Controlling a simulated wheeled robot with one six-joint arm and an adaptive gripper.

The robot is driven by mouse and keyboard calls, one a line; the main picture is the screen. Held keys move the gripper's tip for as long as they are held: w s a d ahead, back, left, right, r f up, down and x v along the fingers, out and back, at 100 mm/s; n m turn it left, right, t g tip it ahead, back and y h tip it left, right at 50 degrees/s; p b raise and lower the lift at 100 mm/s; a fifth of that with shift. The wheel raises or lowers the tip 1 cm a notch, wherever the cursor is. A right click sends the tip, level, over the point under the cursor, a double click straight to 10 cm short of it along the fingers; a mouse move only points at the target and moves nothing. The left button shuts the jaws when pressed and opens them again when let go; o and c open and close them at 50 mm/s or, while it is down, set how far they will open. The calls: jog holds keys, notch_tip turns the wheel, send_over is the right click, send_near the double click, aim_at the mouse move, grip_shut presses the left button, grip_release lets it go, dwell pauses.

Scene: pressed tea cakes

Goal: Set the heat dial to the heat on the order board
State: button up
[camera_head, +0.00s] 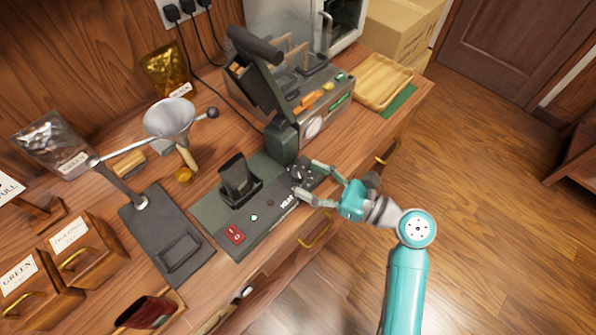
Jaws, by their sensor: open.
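The heat dial (299,173) is a small dark knob on the right end of a dark green-grey base plate on the counter. Its pointer and setting marks are too small to read. My gripper (305,180) reaches in from the right with its two fingers spread, one on each side of the dial. I cannot tell whether the fingers touch it. A red switch (235,234) and a small lit light (254,217) are on the same plate. I cannot make out an order board with a heat on it in this view.
A dark press arm (262,80) rises behind the dial. A black holder (239,182) stands left of it. A funnel stand (170,120), labelled wooden drawers (85,249) and a wooden tray (383,80) are on the counter. Open floor lies to the right.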

aim_at(305, 178)
jog(key=shift+x, duration=1.8)
jog(key=c, duration=1.2)
